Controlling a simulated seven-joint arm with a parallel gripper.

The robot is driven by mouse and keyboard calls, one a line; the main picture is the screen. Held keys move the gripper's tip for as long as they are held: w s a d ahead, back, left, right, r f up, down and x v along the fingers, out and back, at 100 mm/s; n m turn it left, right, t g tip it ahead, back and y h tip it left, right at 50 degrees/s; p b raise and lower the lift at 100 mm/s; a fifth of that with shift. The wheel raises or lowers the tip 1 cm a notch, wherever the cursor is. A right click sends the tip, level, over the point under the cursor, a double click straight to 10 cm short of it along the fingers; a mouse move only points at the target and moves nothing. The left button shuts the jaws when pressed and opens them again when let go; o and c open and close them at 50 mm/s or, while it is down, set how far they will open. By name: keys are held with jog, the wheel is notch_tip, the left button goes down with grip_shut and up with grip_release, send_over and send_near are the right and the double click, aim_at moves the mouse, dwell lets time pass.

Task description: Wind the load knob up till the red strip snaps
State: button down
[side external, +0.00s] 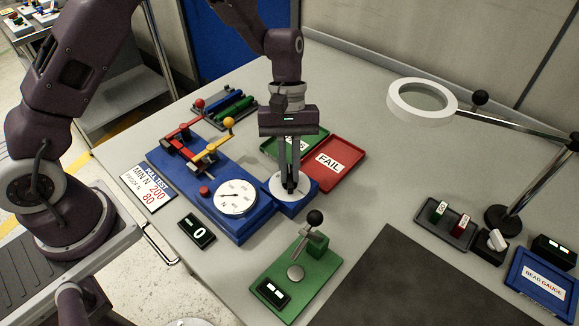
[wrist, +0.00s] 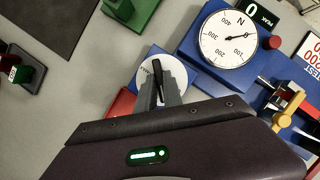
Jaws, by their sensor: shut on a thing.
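The load knob (wrist: 143,75) is a white disc with a black bar handle, on the blue pull-test rig (side external: 233,225). In the side view its white disc (side external: 275,188) shows at the rig's right end. My gripper (side external: 290,186) points down over it, shut on the bar handle; it also shows in the wrist view (wrist: 160,92). The fingers partly hide the knob. The round dial (side external: 235,197) has its needle pointing left in the side view. The peak display (side external: 197,232) reads 0. A red clamp (side external: 181,133) and a yellow clamp (side external: 212,153) stand on the rig. I cannot make out the red strip apart from them.
A green tray (side external: 271,147) and a red FAIL tray (side external: 345,150) lie close behind my gripper. A green fixture (side external: 310,254) with a black ball lever stands in front. A ring magnifier (side external: 397,109) reaches in from the right. A dark mat (side external: 400,285) lies empty.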

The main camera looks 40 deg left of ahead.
jog(key=c, duration=1.5)
grip_release()
jog(key=v, duration=0.7)
